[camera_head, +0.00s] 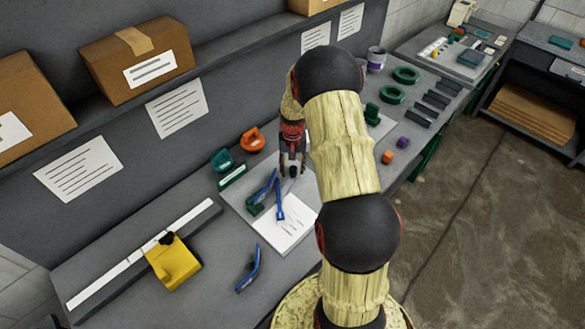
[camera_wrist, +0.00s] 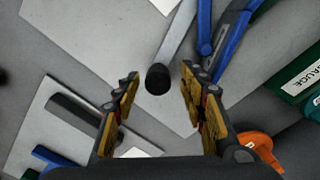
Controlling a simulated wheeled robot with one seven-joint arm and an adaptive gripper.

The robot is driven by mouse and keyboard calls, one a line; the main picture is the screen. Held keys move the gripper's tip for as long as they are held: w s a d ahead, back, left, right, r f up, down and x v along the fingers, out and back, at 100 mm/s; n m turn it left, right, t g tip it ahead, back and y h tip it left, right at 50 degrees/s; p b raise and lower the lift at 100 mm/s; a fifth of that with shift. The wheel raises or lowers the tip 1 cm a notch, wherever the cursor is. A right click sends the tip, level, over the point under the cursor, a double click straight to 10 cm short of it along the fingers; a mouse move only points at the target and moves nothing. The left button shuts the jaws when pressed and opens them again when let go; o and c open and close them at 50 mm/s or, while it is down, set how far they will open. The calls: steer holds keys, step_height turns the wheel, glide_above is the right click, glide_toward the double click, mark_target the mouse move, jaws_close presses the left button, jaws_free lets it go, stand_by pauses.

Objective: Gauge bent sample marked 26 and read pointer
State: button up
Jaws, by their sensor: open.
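My gripper (camera_head: 291,172) points down over the bench, open and empty; its fingers also show in the wrist view (camera_wrist: 158,95). A black rounded knob (camera_wrist: 158,78) on the end of a grey strip (camera_wrist: 179,35) lies in the gap between the fingertips; neither finger visibly touches it. A blue-handled tool (camera_head: 279,203) lies beside it and shows in the wrist view (camera_wrist: 230,40). A green block (camera_wrist: 292,78) bears a label ending in "GAUGE". Dark strips (camera_head: 435,98) lie at the far right of the bench. No mark 26 or pointer reading is legible.
A yellow block (camera_head: 173,263) stands by a long white-topped bar (camera_head: 130,258). Orange (camera_head: 252,140) and teal (camera_head: 222,160) tools stand behind. Small orange (camera_head: 387,157) and purple (camera_head: 403,142) cubes sit right.

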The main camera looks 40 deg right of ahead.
step_height(320, 180, up, 12)
stand_by(0.7)
stand_by(0.4)
